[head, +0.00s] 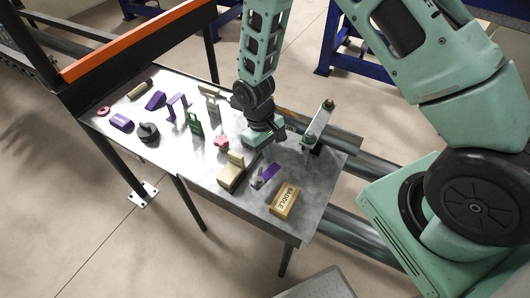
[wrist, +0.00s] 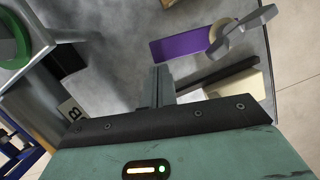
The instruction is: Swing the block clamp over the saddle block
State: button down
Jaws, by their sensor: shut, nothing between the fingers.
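The saddle block (head: 284,201), tan and marked SADDLE, sits near the table's front right corner. The block clamp, a purple bar (head: 270,172) with a grey handle (head: 257,183), stands just behind and left of it; its bar points to the back right, not over the block. In the wrist view the purple bar (wrist: 178,46) lies ahead of my fingers, with a tan round part and the grey handle (wrist: 242,32) at its right end. My gripper (head: 278,137) is shut and empty, behind the clamp and apart from it; its fingers (wrist: 158,85) show together in the wrist view.
A cream block with a dark bar (head: 235,171) stands left of the clamp. A grey stand with green and red knobs (head: 318,125) rises right of my gripper. A pink star piece (head: 221,142) and a green bracket (head: 195,124) stand left. The front right tabletop is bare around the saddle block.

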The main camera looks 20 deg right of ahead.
jog(key=m, duration=0.1)
jog(key=s+d+m, duration=0.1)
jog(key=shift+s+d+m+y+b, duration=0.15)
jog(key=shift+s+m+y+b, duration=0.15)
jog(key=shift+b, duration=0.1)
jog(key=shift+s+d+m, duration=0.3)
jog(key=shift+s+m, duration=0.35)
jog(key=shift+m, duration=0.35)
jog(key=shift+s+d+b, duration=0.15)
jog(key=shift+s+b, duration=0.15)
jog(key=shift+s, duration=0.15)
